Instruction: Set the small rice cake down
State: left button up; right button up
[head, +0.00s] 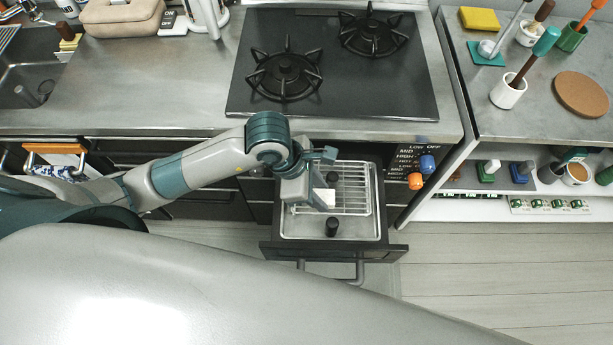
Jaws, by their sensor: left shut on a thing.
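My left gripper (318,188) reaches in from the left over the pulled-out grill drawer (374,244) below the stove. It is shut on a small white piece, which appears to be the small rice cake (325,196); the gripper partly hides it. The piece is above or at the wire rack (354,202) in the drawer; I cannot tell whether it touches the rack. My right gripper is not in view.
A short black cylinder (332,227) stands in the drawer's front part. The stove (330,70) and steel counter (150,95) are behind. Orange and blue knobs (415,181) stick out right of the drawer. The rack's right side is bare.

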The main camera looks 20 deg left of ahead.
pick_arm(q)
jog(key=w+a+f, duration=0.1)
jog(key=w, duration=0.1)
jog(key=w+a+f+p, duration=0.1)
jog(key=w+a+f, duration=0.1)
jog(key=w+a+f+p, duration=0.1)
jog(key=w+a+f, duration=0.1)
jog(key=shift+w+a, duration=0.15)
jog(key=shift+w, duration=0.2)
jog(key=shift+w+a+f, duration=0.15)
jog(key=shift+w+f, duration=0.05)
jog(key=shift+w, duration=0.05)
jog(key=shift+f+p, duration=0.95)
jog(key=shift+f, duration=1)
